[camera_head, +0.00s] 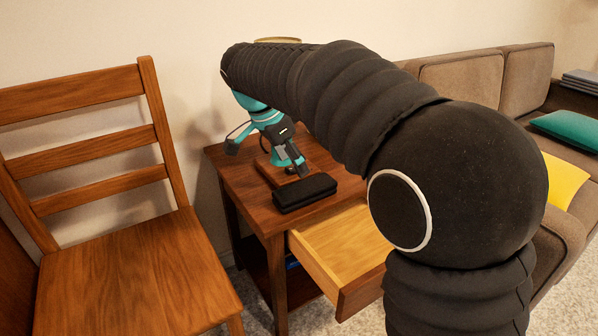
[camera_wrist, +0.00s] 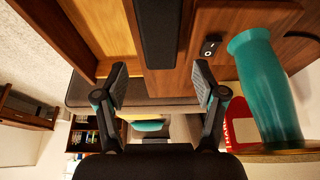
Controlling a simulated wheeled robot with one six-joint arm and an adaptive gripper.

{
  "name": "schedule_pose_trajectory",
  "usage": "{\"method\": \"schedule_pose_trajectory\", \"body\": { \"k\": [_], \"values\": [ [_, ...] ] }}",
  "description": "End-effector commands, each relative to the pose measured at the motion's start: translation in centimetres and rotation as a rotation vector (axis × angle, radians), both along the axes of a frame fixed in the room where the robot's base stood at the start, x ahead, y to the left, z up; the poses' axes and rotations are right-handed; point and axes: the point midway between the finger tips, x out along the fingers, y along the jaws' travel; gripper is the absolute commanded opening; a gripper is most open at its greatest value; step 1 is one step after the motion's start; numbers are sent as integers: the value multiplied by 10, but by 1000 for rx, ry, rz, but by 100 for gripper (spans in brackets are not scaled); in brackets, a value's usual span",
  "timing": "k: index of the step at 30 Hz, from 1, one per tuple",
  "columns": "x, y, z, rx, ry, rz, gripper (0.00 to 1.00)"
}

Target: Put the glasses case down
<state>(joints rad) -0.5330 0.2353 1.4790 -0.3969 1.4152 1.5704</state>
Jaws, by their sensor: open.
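The black glasses case (camera_head: 305,192) lies flat on the top of the wooden side table (camera_head: 240,160), close to its front edge. In the wrist view the case (camera_wrist: 157,30) shows as a long dark bar entering from the top. My gripper (camera_head: 291,163) is just behind and above the case in the head view. In the wrist view my gripper (camera_wrist: 160,78) is open, its two fingers apart with nothing held between them. The near end of the case lies in line with the gap, beyond the fingertips. Whether anything touches cannot be told.
The table's drawer (camera_head: 340,245) is pulled out in front. A teal lamp body (camera_wrist: 268,85) and a switch (camera_wrist: 210,48) on a wooden base stand close to my gripper. A wooden chair (camera_head: 130,260) is at left, a brown sofa (camera_head: 460,80) at right.

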Motion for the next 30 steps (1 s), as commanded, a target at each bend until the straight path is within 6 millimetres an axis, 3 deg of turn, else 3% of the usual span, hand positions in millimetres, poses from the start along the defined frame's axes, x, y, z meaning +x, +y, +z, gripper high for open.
{"method": "schedule_pose_trajectory", "body": {
  "k": [6, 15, 20, 30],
  "values": [
    [-5, 8, 21, 0, 0, 1, 70],
    [-9, 2, 26, 4, 5, 14, 70],
    [-30, -34, 33, 29, 28, 114, 70],
    [-121, -129, 22, 79, 39, 484, 70]
  ]
}}
